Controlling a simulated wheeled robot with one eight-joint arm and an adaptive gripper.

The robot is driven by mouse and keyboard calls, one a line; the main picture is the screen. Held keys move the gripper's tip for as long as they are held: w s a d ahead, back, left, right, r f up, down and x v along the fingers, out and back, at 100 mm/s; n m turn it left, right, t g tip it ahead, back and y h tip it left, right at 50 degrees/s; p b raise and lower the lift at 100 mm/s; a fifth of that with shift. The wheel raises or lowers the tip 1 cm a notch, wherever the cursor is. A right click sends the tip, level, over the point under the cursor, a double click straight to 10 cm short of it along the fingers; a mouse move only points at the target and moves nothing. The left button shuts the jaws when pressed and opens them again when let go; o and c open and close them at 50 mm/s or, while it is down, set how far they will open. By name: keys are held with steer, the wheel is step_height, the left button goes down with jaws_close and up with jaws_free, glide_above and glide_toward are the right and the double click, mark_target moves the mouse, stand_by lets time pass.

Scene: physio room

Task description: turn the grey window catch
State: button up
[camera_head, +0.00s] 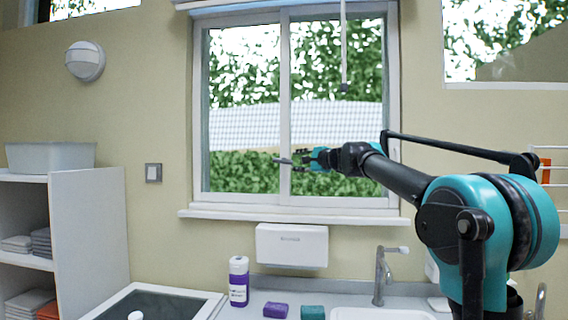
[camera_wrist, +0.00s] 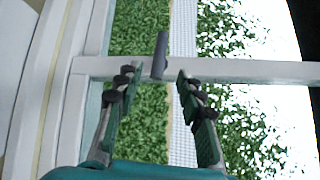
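The grey window catch (camera_head: 282,161) is a short dark-grey bar on the middle upright of the window (camera_head: 285,60). In the wrist view, where the scene appears turned, the catch (camera_wrist: 160,55) lies across the pale frame bar, just beyond and between my fingertips. My gripper (camera_head: 301,158) is at the catch's right in the head view. In the wrist view my gripper (camera_wrist: 155,78) is open, with a gap on both sides of the catch and no visible contact. The exact depth between fingertips and catch is hard to tell.
The window sill (camera_head: 290,215) runs below my arm. A white dispenser (camera_head: 291,246) hangs under it, above a counter with a purple-labelled bottle (camera_head: 238,282) and a tap (camera_head: 381,275). A blind wand (camera_head: 344,50) hangs above the gripper. Shelves (camera_head: 90,230) stand at left.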

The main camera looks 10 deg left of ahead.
mark_target(285, 161)
steer(key=x, duration=0.9)
steer(key=shift+a, duration=0.15)
jaws_close()
